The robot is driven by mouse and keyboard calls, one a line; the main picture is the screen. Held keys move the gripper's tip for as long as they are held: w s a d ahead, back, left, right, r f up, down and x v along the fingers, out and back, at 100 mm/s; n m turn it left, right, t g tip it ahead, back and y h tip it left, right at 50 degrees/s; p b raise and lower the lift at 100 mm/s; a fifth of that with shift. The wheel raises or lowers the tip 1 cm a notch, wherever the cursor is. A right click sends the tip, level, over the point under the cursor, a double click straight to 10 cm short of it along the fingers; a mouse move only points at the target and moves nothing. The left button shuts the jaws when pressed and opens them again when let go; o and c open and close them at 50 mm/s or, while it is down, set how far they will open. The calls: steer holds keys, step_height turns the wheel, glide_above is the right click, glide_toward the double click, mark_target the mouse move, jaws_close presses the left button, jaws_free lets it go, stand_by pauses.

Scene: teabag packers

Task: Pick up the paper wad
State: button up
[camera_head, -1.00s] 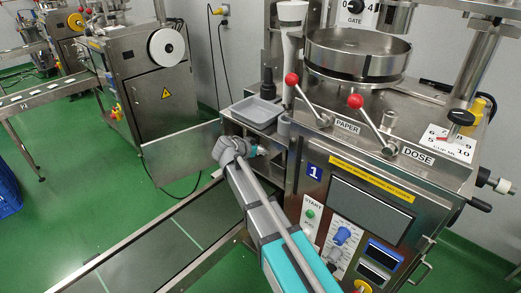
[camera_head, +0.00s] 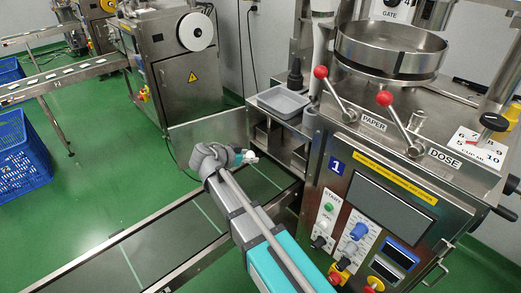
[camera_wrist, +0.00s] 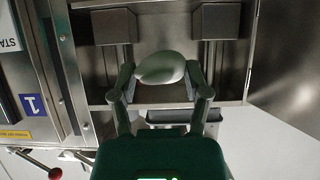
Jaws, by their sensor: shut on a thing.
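The paper wad (camera_wrist: 160,68) is a pale, rounded lump. In the wrist view it sits between the two fingers of my gripper (camera_wrist: 160,80), which is shut on it. In the head view my gripper (camera_head: 245,157) is beside the left side of the machine, in front of its open lower bay, and the wad (camera_head: 251,156) shows as a small white bit at its tip. Much of the wad is hidden by the fingers in the head view.
The steel machine (camera_head: 385,190) with red-knobbed levers stands right of my arm. A grey tray (camera_head: 284,102) sits on its ledge. A conveyor (camera_head: 165,246) runs below my arm. A blue crate (camera_head: 22,155) stands on the green floor at left, which has clear room.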

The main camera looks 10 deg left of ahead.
steer(key=shift+s+a, duration=0.85)
steer(key=shift+s, duration=0.25)
